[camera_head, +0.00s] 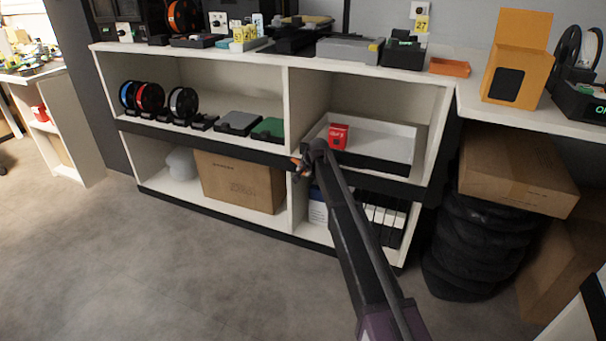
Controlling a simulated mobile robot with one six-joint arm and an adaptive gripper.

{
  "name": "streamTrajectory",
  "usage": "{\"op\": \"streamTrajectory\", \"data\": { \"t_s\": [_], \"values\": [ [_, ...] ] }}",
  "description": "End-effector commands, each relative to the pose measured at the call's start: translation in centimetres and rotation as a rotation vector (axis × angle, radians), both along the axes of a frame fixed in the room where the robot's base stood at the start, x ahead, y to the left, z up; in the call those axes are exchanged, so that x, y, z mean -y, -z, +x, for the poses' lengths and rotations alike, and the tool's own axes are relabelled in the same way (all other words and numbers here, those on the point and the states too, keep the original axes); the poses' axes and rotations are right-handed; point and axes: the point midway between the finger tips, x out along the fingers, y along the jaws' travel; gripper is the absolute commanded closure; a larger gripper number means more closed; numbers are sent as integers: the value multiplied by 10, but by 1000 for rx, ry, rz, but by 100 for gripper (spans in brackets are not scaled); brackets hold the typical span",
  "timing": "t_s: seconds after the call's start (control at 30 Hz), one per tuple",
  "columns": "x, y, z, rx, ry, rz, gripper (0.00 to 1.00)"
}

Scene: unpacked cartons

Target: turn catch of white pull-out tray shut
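The white pull-out tray (387,137) sits in the upper right compartment of the white shelf unit, with a dark front strip below its rim. A red box (338,136) is inside it at the left. My arm reaches up from the bottom right, and my gripper (299,170) is at the tray's lower left front corner, beside the shelf's middle upright. I cannot make out a catch; my gripper and wrist cover that corner. The gripper is small and dark here, so its finger opening and any contact are unclear.
Black binders (385,215) stand in the compartment below, partly behind my arm. A cardboard box (240,181) is in the lower left compartment. Stacked black tyre-like rings (478,245) and a carton (515,168) stand at the right. The floor in front is clear.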

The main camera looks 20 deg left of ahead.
Motion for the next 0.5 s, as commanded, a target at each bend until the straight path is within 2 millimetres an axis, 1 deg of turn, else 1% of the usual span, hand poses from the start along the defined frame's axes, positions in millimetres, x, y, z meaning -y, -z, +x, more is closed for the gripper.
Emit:
{"op": "streamTrajectory", "data": {
  "t_s": [0.03, 0.5],
  "values": [
    [3, 6, -2, -2, 1, 38, 100],
    [5, 10, -1, 0, -1, 401, 100]
  ]
}}
